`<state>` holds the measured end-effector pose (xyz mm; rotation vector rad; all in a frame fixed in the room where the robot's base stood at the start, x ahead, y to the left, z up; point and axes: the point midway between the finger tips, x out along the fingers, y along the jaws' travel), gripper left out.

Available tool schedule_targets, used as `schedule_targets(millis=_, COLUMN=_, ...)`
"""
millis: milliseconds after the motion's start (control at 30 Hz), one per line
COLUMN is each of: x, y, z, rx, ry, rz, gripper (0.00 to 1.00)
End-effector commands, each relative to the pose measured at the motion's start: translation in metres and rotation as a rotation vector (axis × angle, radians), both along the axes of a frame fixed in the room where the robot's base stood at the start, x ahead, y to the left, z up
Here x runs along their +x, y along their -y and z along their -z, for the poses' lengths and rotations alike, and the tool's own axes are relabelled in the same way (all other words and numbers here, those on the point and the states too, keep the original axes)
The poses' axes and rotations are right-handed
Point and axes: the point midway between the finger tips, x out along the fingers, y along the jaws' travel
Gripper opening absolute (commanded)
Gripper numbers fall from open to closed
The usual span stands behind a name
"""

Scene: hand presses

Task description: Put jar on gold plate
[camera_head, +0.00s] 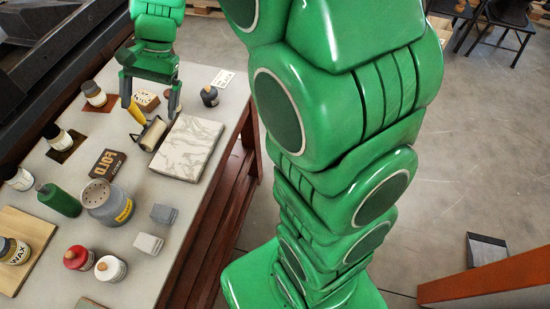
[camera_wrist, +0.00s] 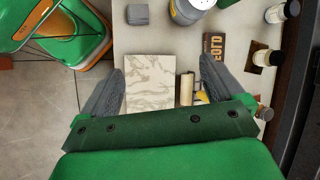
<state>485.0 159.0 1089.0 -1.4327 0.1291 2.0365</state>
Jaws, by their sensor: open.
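Several jars stand on the bench; I cannot tell which one is meant. A white-labelled jar with a dark lid (camera_head: 56,134) stands on a dark olive-brown plate (camera_head: 70,153), perhaps the gold plate. A similar jar (camera_head: 94,92) stands on a reddish-brown plate (camera_head: 104,105), and another (camera_head: 17,178) stands at the left edge. A small dark jar (camera_head: 210,97) is right of my gripper (camera_head: 150,104). My gripper is open and empty, above the bench. In the wrist view, its fingers (camera_wrist: 161,66) are spread above the marble slab, and the plated jar (camera_wrist: 267,57) is right of them.
A dark press (camera_head: 40,80) borders the left.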

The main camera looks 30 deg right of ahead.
Motion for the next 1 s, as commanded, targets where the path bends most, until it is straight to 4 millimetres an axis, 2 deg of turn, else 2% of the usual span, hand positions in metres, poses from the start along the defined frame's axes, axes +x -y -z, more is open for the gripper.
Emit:
schedule_targets(millis=33, x=-0.012, y=0.007, z=-0.004, rx=-0.015, ry=0.012, rz=-0.02, gripper=0.95)
schedule_targets(millis=400, x=-0.098, y=0.06, z=-0.016, rx=-0.125, ry=0.092, rz=-0.192, gripper=0.95)
schedule_targets(millis=1000, x=-0.232, y=0.141, z=-0.013, rx=-0.308, ry=0.173, rz=-0.478, gripper=0.95)
